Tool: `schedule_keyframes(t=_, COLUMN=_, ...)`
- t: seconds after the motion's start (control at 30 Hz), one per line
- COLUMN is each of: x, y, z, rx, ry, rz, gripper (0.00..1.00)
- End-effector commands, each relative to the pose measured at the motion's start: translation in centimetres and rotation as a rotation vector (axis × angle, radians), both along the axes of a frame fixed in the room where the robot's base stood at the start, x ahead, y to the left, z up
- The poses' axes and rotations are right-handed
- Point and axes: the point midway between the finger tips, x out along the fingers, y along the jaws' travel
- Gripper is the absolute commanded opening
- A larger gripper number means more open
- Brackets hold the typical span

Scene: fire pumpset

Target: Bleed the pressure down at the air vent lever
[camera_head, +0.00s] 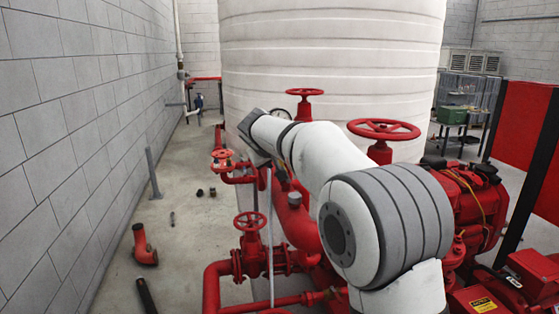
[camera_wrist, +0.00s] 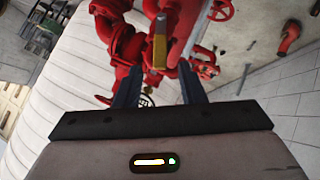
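In the wrist view, my gripper (camera_wrist: 159,78) shows two dark fingers spread apart with a clear gap between them. A narrow yellow and grey bar (camera_wrist: 160,45), which looks like the air vent lever, stands in line with this gap, just beyond or between the fingertips. I see no finger pressed on it, but cannot tell the exact depth. Red pipework (camera_wrist: 125,45) lies behind and beside it. In the head view, my arm reaches over the red pipes and its wrist hides the lever; the fingers are not clear there.
Red handwheels (camera_head: 384,129), (camera_head: 305,92) and (camera_head: 250,221) stand around the arm. A large white tank (camera_head: 330,50) is behind. A loose red elbow (camera_head: 144,245) and small parts lie on the floor at left. Open floor runs along the grey block wall (camera_head: 75,130).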

Motion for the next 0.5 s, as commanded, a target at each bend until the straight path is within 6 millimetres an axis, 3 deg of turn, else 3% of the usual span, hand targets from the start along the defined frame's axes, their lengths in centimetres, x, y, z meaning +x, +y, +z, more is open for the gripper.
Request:
schedule_keyframes(t=0.17, x=-0.5, y=0.1, z=-2.9, rx=-0.126, ry=0.036, rz=-0.003, gripper=0.21)
schedule_keyframes(t=0.3, x=-1.6, y=-0.1, z=-7.4, rx=-0.418, ry=0.075, rz=-0.016, gripper=0.1)
schedule_keyframes(t=0.4, x=-2.4, y=0.1, z=-9.6, rx=-0.666, ry=0.06, rz=-0.027, gripper=0.01)
schedule_keyframes(t=0.5, x=-3.2, y=1.2, z=-10.7, rx=-0.904, ry=0.0, rz=-0.031, gripper=0.0)
